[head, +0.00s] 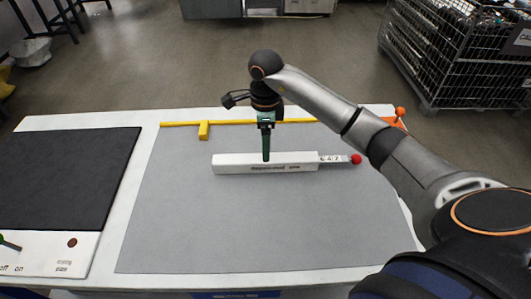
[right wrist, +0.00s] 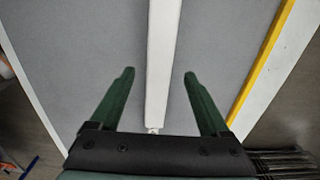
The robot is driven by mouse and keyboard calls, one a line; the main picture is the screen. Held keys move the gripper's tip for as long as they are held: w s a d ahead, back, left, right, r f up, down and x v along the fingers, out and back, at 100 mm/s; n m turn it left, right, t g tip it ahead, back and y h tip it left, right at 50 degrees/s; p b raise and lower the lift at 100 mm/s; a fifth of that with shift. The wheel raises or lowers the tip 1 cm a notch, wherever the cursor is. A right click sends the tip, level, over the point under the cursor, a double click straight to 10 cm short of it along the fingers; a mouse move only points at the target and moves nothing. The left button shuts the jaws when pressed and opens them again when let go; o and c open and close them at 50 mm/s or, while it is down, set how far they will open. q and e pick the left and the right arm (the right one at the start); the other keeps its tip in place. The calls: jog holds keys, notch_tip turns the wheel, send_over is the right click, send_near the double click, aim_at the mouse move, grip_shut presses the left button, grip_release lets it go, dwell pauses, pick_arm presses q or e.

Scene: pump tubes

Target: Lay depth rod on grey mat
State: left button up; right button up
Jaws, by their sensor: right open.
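A long yellow rod (head: 180,124) with a small yellow block on it lies along the back edge of the grey mat (head: 190,225). It also shows at the right in the right wrist view (right wrist: 262,62). It looks like the depth rod, though no label shows. My arm hides part of it. A white bar (head: 235,164) with printed digits and a red ball at its right end lies on the mat. My right gripper (head: 266,158) points down over the white bar. In the right wrist view its open, empty fingers (right wrist: 158,75) stand either side of the bar. My left gripper is out of view.
A black mat (head: 65,170) covers the table's left part, with a white switch panel (head: 40,255) in front of it. An orange piece (head: 400,113) stands at the back right edge. The front of the grey mat is clear. A wire cage (head: 460,60) stands behind.

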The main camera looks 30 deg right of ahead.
notch_tip(320, 180, up, 6)
jog(key=shift+f, duration=0.15)
dwell(0.3)
